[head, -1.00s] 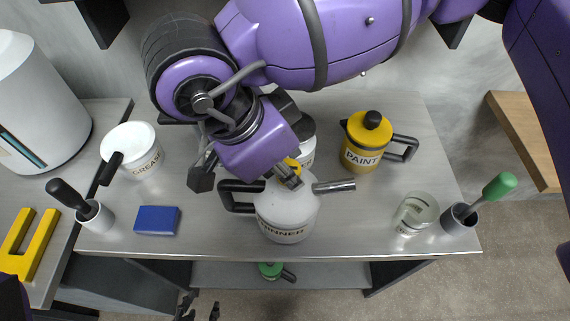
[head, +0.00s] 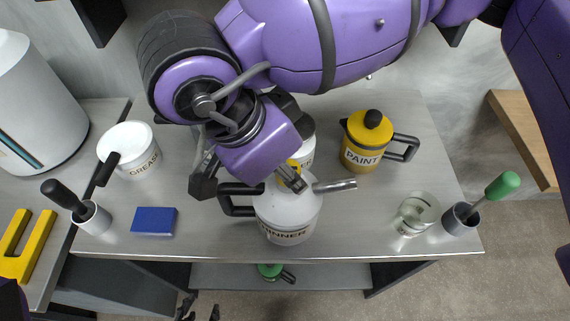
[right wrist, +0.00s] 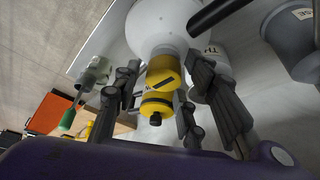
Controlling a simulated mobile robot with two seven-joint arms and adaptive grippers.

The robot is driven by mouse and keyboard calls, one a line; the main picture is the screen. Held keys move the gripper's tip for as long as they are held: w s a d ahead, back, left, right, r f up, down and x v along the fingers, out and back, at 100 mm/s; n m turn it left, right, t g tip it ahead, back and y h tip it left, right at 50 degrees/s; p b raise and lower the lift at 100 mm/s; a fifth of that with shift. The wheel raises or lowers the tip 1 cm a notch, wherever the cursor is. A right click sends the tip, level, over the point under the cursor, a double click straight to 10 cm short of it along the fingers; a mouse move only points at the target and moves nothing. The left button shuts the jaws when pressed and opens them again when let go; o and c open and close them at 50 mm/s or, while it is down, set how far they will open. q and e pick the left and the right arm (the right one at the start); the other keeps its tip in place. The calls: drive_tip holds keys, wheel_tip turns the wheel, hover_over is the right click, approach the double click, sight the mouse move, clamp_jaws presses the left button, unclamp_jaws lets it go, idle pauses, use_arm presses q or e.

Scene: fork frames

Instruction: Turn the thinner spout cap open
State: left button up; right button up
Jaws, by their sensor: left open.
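The white thinner can (head: 287,215) stands on the metal bench, with a black handle on its left and a metal spout (head: 335,186) pointing right. Its yellow cap (head: 293,168) is partly covered by my right gripper (head: 247,182), which comes down over the can from above. My left gripper (head: 198,309) is open and empty at the bottom edge, low in front of the bench.
A yellow paint can (head: 367,145) stands right of the thinner can, and a white can (head: 305,148) behind it.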

drive_tip(key=v, duration=1.2)
drive_tip(key=shift+d, duration=0.1)
